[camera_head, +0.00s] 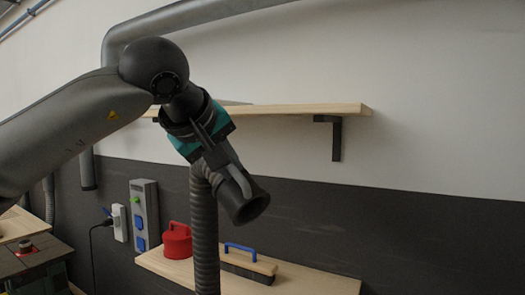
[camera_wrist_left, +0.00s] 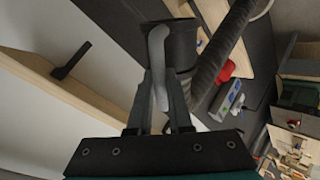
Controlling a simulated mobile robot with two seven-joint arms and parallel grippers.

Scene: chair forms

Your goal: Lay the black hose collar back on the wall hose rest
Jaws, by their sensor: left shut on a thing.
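The black hose collar (camera_head: 245,203) is a dark flared nozzle with a grey curved handle, at the top end of a ribbed grey hose (camera_head: 204,235). My left gripper (camera_head: 220,160) is shut on the collar's handle and holds it up in front of the wall, below the upper shelf's front edge in the head view. In the left wrist view the grey handle (camera_wrist_left: 158,62) lies between the fingers (camera_wrist_left: 161,85), with the black collar (camera_wrist_left: 178,42) just beyond them. I cannot make out the wall hose rest in either view. My right gripper is not in view.
An upper wooden shelf (camera_head: 290,109) on a black bracket (camera_head: 336,138) is close behind my left wrist. A lower shelf (camera_head: 310,280) holds a red can (camera_head: 177,241) and a blue-handled brush (camera_head: 248,264). A socket panel (camera_head: 145,213) is on the wall. The wall at right is clear.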

